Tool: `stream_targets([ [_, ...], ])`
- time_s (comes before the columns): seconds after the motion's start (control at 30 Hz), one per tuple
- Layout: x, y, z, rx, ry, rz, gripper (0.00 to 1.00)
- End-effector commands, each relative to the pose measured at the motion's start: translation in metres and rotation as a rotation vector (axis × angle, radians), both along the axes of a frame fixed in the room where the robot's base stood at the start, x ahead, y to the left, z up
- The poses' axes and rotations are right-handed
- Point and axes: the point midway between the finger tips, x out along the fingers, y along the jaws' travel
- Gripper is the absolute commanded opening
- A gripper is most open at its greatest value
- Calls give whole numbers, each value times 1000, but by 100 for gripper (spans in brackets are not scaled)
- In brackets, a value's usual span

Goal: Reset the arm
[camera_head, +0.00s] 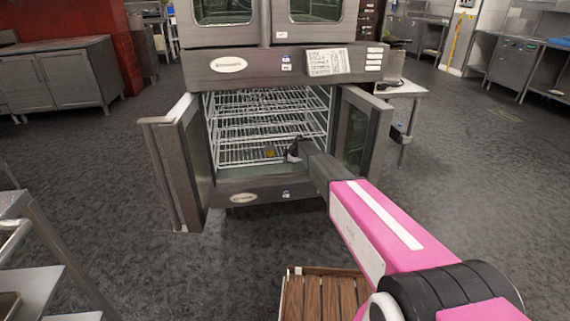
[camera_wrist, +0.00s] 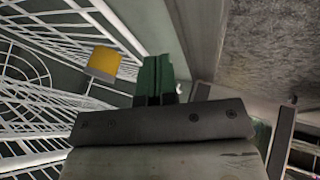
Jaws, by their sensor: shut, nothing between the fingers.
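My pink arm reaches forward to the lower oven, and my gripper (camera_head: 293,150) is at the open oven front, by the right side of the opening. In the wrist view my gripper (camera_wrist: 158,75) shows green fingers closed together with nothing between them. The oven (camera_head: 250,172) stands with both lower doors open, the left door (camera_head: 180,165) and the right door (camera_head: 362,135) swung outward. A small yellow object (camera_head: 270,151) sits low in the oven near the front. It also shows in the wrist view (camera_wrist: 104,62), to the left of the fingers and apart from them.
White wire racks (camera_head: 262,115) fill the oven cavity. A slatted wooden surface (camera_head: 325,296) is below my arm. A metal shelf unit (camera_head: 30,255) stands at the near left, and a small table (camera_head: 405,90) at the oven's right. Floor is clear at left and right.

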Motion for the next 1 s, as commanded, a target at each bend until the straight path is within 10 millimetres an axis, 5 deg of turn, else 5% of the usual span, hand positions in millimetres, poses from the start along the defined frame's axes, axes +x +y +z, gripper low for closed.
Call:
stream_targets([
  [0.2, -17, -22, 39, 0, -1, -2, 0],
  [0.37, -25, -32, 54, 0, 5, -7, 0],
  [0.47, -46, -47, 57, 1, 41, -55, 0],
  [0.57, -87, -75, 59, 1, 116, -165, 0],
  [1.0, -335, -224, 78, -27, 515, -979, 0],
])
